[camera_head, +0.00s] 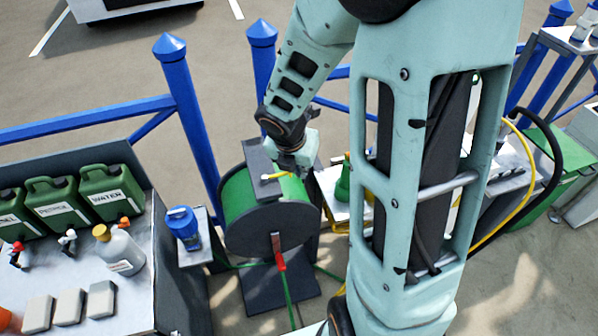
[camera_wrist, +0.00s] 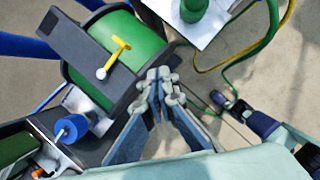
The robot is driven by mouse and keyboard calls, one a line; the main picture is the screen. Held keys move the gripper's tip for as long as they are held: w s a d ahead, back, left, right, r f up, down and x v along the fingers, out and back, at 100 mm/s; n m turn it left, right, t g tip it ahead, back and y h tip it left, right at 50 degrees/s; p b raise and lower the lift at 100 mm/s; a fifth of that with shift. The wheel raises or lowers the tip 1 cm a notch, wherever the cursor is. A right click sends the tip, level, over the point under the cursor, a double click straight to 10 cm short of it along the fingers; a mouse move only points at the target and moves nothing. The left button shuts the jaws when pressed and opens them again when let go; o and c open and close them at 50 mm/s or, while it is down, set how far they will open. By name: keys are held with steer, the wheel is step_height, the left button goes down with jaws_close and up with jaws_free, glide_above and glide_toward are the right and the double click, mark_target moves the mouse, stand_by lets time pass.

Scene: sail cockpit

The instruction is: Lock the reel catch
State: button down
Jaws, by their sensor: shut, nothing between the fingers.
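The hose reel (camera_head: 236,205) has a green drum between dark round side plates and a dark bar across its top. A small yellow lever (camera_head: 275,176), which looks like the reel catch, sits on that bar. In the wrist view the yellow lever (camera_wrist: 118,52) slants up and right from a pale pivot on the bar of the green reel (camera_wrist: 135,28). My gripper (camera_wrist: 160,80) is shut and empty, right of and below the lever in that view and apart from it. In the head view my wrist is close by the reel's top right, and my fingertips are hard to make out.
A red-handled crank (camera_head: 280,258) hangs on the reel's front. A blue-capped item (camera_head: 183,225) stands on a small shelf left of it. Green cans (camera_head: 105,190) stand on the left bench. Blue posts (camera_head: 190,120) and rails run behind. A green object (camera_wrist: 193,8) stands beyond the reel.

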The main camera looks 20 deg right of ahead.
steer(key=shift+s+r, duration=0.35)
steer(key=shift+r, duration=0.35)
